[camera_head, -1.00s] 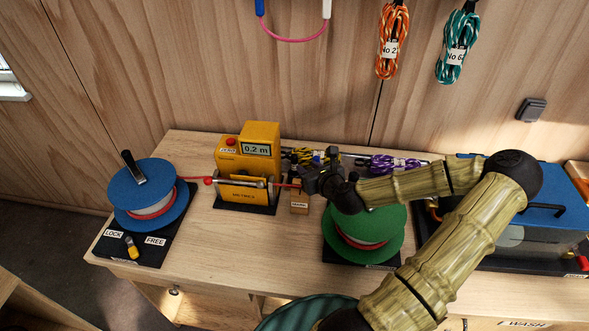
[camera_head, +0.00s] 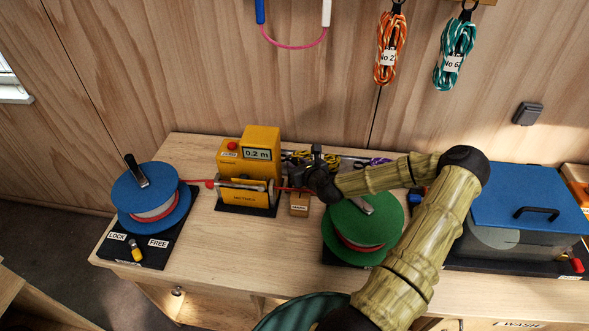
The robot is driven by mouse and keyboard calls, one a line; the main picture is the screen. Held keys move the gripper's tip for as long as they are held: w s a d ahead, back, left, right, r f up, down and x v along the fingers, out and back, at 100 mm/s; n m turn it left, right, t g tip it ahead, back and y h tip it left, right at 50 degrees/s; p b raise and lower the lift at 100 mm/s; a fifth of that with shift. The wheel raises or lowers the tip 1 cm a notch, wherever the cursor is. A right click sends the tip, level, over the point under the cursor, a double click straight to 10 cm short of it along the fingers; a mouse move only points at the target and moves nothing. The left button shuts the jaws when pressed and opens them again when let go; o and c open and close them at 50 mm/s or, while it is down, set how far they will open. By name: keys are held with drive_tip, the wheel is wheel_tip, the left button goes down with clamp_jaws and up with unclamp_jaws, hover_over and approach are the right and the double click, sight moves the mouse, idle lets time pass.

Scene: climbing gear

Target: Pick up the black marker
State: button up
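I cannot make out the black marker for certain; anything dark near my gripper blends with its black parts. A small wooden block (camera_head: 299,209) with a white label stands on the bench, right of the yellow meter. My gripper (camera_head: 312,176) is just above and right of this block, beside the red rope. Its fingers are small and dark here, so I cannot tell whether they are open or shut, or whether they hold anything.
A yellow rope meter (camera_head: 259,148) reading 0.2 m stands left of my gripper. A blue reel (camera_head: 135,190) is at left, a green reel (camera_head: 345,225) below my arm. Coiled ropes lie behind. A blue-lidded box (camera_head: 515,185) is at right. The bench front-left (camera_head: 230,245) is clear.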

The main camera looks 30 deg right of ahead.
drive_tip(key=shift+x, duration=1.45)
drive_tip(key=shift+f, duration=0.1)
clamp_jaws()
wheel_tip(320, 180, up, 18)
drive_tip(key=b, duration=0.1)
